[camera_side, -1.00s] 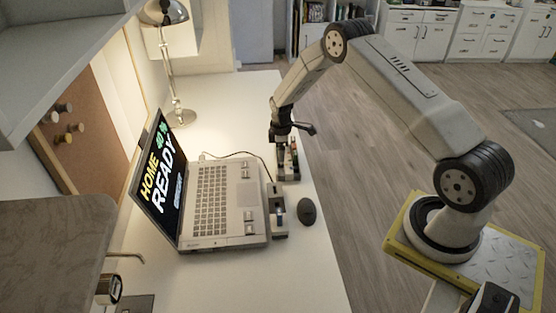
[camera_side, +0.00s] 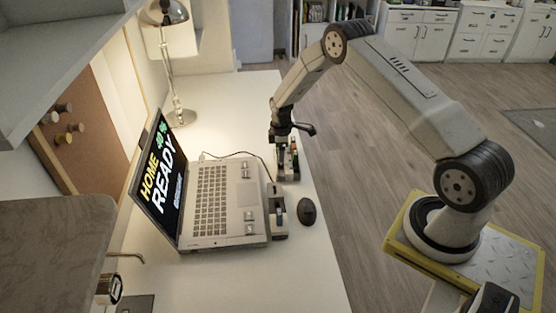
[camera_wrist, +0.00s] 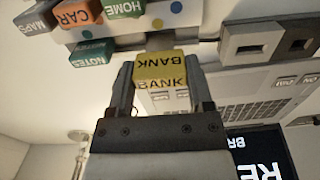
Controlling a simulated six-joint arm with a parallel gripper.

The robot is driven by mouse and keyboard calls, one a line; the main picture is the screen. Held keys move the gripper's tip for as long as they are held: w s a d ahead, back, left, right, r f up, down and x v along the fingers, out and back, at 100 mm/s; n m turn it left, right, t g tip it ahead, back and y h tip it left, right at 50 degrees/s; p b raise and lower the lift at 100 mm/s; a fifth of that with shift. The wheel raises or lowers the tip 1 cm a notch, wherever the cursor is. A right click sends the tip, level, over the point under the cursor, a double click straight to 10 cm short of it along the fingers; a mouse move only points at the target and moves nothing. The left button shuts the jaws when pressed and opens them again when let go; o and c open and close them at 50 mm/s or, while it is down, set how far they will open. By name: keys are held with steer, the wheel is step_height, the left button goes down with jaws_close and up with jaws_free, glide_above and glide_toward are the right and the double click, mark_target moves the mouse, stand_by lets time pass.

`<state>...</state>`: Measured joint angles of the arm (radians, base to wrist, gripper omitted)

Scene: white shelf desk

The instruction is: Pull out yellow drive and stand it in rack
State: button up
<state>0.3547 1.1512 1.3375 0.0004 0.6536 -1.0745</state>
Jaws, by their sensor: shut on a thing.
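The yellow drive (camera_wrist: 160,70), marked BANK, is between the two fingers of my gripper (camera_wrist: 155,88), which is shut on it. In the wrist view its far end is close to the rack (camera_wrist: 190,32); I cannot tell whether it touches the rack or sits in a slot. The rack holds other drives: orange CAR (camera_wrist: 77,17), green HOME (camera_wrist: 124,8), grey MAPS (camera_wrist: 33,24) and teal NOTES (camera_wrist: 91,52). In the side view, my gripper (camera_side: 284,146) is over the rack (camera_side: 291,172) and hides part of it.
The laptop (camera_side: 225,200) stands open, its screen (camera_side: 162,175) showing HOME and READY. A grey dock (camera_side: 277,220) lies along its right edge, with a black mouse (camera_side: 306,211) beside it. A cable runs behind the laptop. A lamp (camera_side: 175,70) stands at the back.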

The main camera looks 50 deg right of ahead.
steer(key=shift+f, duration=1.95)
steer(key=o, duration=1.2)
steer(key=shift+r, duration=3.9)
